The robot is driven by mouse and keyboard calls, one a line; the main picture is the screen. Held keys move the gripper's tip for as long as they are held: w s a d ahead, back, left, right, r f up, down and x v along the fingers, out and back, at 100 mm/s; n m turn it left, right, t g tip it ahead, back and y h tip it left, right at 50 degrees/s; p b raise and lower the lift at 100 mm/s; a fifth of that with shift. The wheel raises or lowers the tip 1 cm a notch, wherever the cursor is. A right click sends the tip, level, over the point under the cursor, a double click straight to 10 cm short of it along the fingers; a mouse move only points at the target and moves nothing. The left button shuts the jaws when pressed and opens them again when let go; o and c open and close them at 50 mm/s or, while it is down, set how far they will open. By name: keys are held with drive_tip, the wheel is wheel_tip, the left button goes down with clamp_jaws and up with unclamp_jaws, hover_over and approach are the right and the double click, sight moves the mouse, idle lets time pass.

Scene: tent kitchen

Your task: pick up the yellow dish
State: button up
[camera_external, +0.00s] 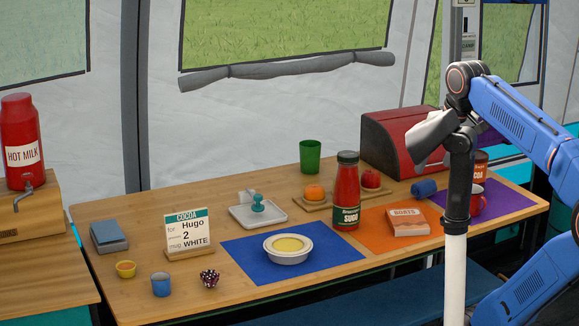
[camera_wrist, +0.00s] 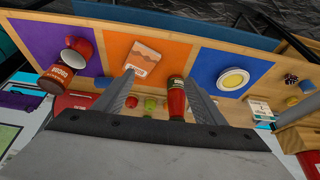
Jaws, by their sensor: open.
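A white bowl with a yellow inside (camera_external: 288,248) stands upright on the blue mat (camera_external: 335,255). It also shows in the wrist view (camera_wrist: 233,79), to the right of my fingers.
A red sauce bottle (camera_external: 346,192) stands right of the bowl. A red bread box (camera_external: 398,143) is at the back right.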

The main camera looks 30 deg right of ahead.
drive_tip(key=w+a+r+n+g+y, duration=0.1)
drive_tip(key=w+a+r+n, duration=0.1)
drive_tip(key=w+a+r, duration=0.5)
drive_tip(key=w+a+r+n, duration=0.15)
drive_tip(key=w+a, duration=0.35)
drive_tip(key=w, duration=0.5)
drive_tip(key=w+a+r+n, duration=0.1)
drive_tip(key=w+a+r, duration=0.1)
drive_tip(key=w+a, duration=0.55)
drive_tip(key=n+g, duration=0.3)
drive_tip(key=n, duration=0.4)
hover_over(125, 265)
drive_tip(key=s+d, duration=0.1)
drive_tip(key=shift+y, duration=0.3)
drive_tip(key=f, duration=2.8)
drive_tip(key=shift+s+f, duration=0.1)
drive_tip(key=shift+s, duration=0.1)
drive_tip(key=shift+w+a+f, duration=0.1)
drive_tip(key=shift+w+f, duration=0.1)
drive_tip(key=shift+f, duration=0.75)
drive_tip(key=shift+w+a+f, duration=0.15)
drive_tip(key=shift+f, duration=0.85)
drive_tip(key=shift+w+a+f, duration=0.1)
drive_tip(key=shift+w+f, duration=0.1)
drive_tip(key=shift+f, duration=0.75)
